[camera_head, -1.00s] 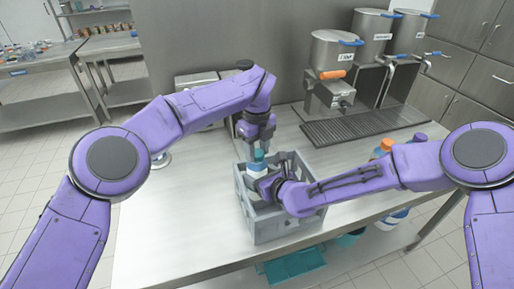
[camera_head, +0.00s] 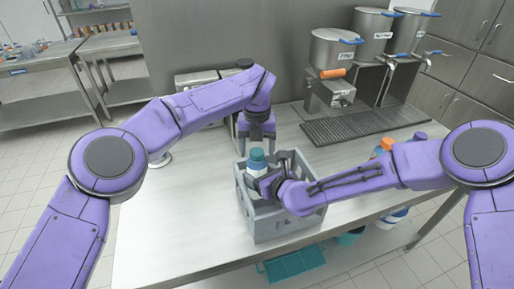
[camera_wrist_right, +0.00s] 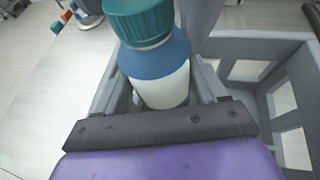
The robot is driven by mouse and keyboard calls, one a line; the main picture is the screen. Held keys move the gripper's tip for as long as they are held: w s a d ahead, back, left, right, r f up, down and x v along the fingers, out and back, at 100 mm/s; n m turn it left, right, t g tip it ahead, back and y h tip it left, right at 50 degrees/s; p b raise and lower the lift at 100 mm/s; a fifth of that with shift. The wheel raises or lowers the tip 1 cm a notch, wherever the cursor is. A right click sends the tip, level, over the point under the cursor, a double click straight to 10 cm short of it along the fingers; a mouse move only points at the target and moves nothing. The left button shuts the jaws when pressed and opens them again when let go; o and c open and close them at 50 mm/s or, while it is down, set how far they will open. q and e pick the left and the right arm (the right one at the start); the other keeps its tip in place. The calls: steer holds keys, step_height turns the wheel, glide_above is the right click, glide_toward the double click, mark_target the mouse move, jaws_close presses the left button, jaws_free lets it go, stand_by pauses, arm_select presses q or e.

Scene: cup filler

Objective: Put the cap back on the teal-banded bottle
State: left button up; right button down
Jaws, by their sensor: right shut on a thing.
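The teal-banded bottle (camera_head: 257,168) stands in the grey crate (camera_head: 277,230). It has a blue shoulder, a white body and a teal band low down, clearest in the right wrist view (camera_wrist_right: 162,82). The teal cap (camera_head: 257,155) sits on top of the bottle; in the right wrist view the cap (camera_wrist_right: 140,22) looks level on the neck. My right gripper (camera_head: 264,184) is shut around the bottle's body from the right. My left gripper (camera_head: 261,143) points down just behind and above the cap, its fingers spread and apparently empty. Whether it still touches the cap is hard to tell.
Bottles with an orange cap (camera_head: 386,145) and a purple cap (camera_head: 420,136) stand at right, partly behind my right arm. Metal pots (camera_head: 335,52) and a drip grate (camera_head: 365,125) are at the back. The table's left side (camera_head: 180,215) is clear.

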arm_select(q)
step_height(320, 180, up, 12)
stand_by(0.7)
arm_select(e)
jaws_free()
